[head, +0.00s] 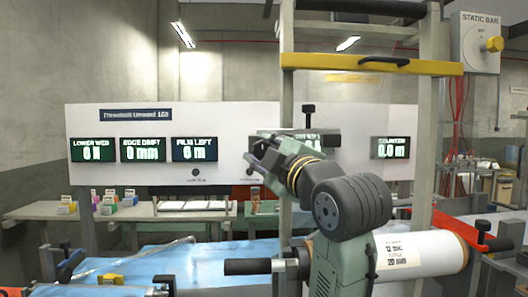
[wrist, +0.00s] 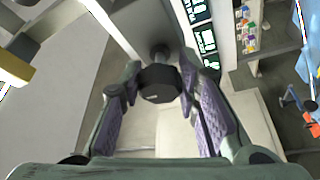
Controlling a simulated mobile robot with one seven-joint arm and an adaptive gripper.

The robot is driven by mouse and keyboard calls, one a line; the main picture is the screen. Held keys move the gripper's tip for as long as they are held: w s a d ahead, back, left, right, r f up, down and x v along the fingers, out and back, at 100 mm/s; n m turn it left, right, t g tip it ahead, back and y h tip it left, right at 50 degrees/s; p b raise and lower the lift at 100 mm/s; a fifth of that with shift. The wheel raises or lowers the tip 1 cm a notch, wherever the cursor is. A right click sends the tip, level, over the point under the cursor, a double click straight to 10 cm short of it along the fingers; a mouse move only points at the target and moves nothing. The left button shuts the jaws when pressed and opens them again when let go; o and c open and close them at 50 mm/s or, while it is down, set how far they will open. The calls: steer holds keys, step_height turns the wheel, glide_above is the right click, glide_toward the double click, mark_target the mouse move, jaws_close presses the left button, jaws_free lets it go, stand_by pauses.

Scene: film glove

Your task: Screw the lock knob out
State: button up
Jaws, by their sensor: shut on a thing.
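The lock knob (wrist: 159,84) is a dark, faceted knob on a short dark stem, seen in the wrist view between my two fingers. My gripper (wrist: 160,80) is shut on it, with a purple-lined finger on each side. In the head view my gripper (head: 260,158) reaches away from me in front of the white display panel (head: 230,118). There the knob cannot be made out behind the fingers and wrist.
A grey upright frame (head: 287,90) with a yellow crossbar (head: 370,64) stands close by my arm. A white film roll (head: 420,255) lies at the lower right. A blue sheet (head: 200,258) covers the lower left. Small coloured boxes (head: 108,203) stand on a shelf behind.

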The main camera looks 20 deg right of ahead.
stand_by(0.4)
steer(key=o, duration=1.2)
steer(key=s, duration=0.4)
steer(key=s+f, duration=0.1)
steer(key=s, duration=0.3)
steer(key=s+f, duration=0.1)
steer(key=s, duration=0.2)
steer(key=shift+s+d, duration=0.4)
steer(key=shift+r, duration=0.1)
